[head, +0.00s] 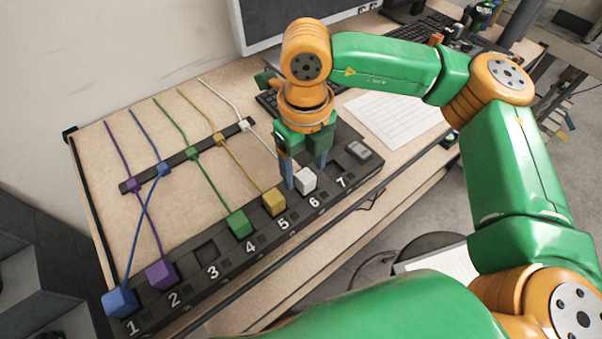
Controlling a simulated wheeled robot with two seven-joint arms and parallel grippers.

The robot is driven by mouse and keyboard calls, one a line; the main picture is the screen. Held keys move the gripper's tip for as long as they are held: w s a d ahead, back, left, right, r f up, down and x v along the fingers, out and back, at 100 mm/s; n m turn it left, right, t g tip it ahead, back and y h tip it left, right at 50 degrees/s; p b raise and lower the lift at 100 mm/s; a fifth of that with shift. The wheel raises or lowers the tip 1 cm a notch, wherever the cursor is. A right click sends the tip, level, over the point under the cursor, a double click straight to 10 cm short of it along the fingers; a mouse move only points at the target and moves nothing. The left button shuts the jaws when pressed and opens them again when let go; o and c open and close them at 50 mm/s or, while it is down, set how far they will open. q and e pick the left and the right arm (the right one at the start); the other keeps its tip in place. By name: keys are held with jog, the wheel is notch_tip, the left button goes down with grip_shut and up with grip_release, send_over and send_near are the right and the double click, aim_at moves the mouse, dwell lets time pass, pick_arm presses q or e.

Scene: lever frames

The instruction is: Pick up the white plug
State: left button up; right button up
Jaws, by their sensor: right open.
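The white plug (306,181) sits at the socket by number 6 on the dark numbered strip (190,318). A white cable runs from the strip's side up to the back bar. My right gripper (304,172) points down over the white plug and is open. One finger is to the plug's left and the other is to its right and slightly behind. I cannot tell whether either finger touches it. My left gripper is not in view.
The blue plug (119,303), purple plug (162,275), green plug (240,224) and yellow plug (273,202) sit by 1, 2, 4 and 5. Socket 3 (206,251) is empty. A grey device (359,150) lies at the strip's far end. A monitor (270,20) stands behind.

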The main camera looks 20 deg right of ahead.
aim_at(305, 174)
jog(key=shift+s+d+f+p, duration=0.1)
jog(key=shift+s+f+p, duration=0.25)
jog(key=shift+s+f, duration=0.2)
jog(key=shift+w+d+f, duration=0.1)
jog(key=shift+w+f, duration=0.1)
jog(key=shift+f, duration=0.35)
jog(key=shift+w+d+f, duration=0.1)
jog(key=shift+w+f, duration=0.05)
jog(key=shift+f, duration=0.4)
jog(key=shift+w+a+f, duration=0.1)
jog(key=shift+w+f, duration=0.1)
jog(key=shift+w, duration=0.3)
jog(key=shift+a, duration=0.1)
jog(key=c, duration=0.4)
jog(key=shift+s+r, duration=0.15)
jog(key=shift+s, duration=0.2)
jog(key=c, duration=0.7)
grip_shut()
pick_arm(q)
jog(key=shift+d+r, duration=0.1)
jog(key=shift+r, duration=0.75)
pick_arm(e)
jog(key=shift+w, duration=0.15)
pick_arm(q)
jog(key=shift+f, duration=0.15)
